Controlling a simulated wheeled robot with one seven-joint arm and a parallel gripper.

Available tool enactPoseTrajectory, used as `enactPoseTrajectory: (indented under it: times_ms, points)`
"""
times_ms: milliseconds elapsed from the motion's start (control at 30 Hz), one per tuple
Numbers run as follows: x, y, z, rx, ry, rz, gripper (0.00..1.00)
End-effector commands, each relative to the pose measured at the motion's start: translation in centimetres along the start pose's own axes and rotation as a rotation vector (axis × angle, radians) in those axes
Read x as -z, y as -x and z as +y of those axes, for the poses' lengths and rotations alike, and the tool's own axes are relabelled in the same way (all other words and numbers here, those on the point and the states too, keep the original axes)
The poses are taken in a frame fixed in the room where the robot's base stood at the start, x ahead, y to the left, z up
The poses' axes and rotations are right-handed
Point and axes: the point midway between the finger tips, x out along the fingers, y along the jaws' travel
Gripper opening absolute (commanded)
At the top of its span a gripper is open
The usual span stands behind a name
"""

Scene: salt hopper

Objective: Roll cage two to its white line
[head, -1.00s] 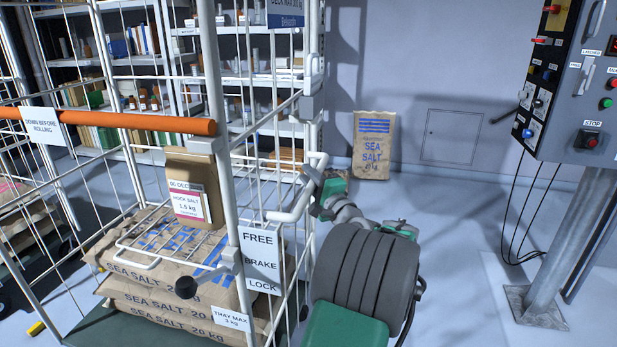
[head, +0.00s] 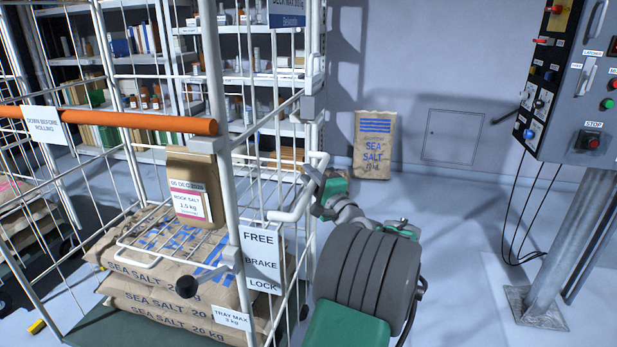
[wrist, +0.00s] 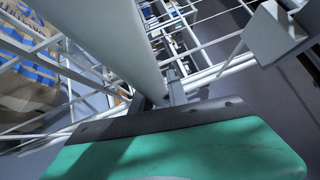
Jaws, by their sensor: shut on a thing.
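The roll cage (head: 219,100) is a white wire frame on the left of the head view, with a bent white side handle (head: 287,214). My gripper (head: 318,180) is shut on this handle at the cage's right side. In the wrist view my gripper (wrist: 168,92) is at a white tube, its tips partly hidden. An orange bar (head: 120,121) lies across the cage, tagged "down before rolling". A brake lever with a black knob (head: 187,287) sits by the "free, brake, lock" plate (head: 261,257). I see no cage number, and no white line shows.
Sea salt sacks (head: 165,309) lie on the cage's deck, and a rock salt packet (head: 188,196) stands at its tray. Another sack (head: 375,146) leans on the back wall. A control box (head: 577,90) on a post (head: 570,255) stands right. Floor between is clear.

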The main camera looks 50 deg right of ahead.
Motion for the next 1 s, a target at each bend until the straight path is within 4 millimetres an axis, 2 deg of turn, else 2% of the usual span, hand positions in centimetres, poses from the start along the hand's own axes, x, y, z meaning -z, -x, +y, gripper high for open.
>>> enactPoseTrajectory:
  times_ms: [33, 200, 433, 467, 700, 1000]
  points:
    - [0.9, 0.5, 0.1, -0.002, -0.002, 0.013, 0.00]
    - [2.1, 1.1, -0.2, 0.001, -0.001, 0.023, 0.00]
    - [1.9, 0.9, -0.3, 0.002, 0.001, 0.019, 0.00]
    - [1.7, 0.9, -0.3, 0.002, 0.002, 0.016, 0.20]
    - [1.1, 0.6, -0.1, 0.000, -0.001, 0.005, 0.40]
    - [1.0, 0.6, 0.1, -0.003, -0.005, 0.001, 0.41]
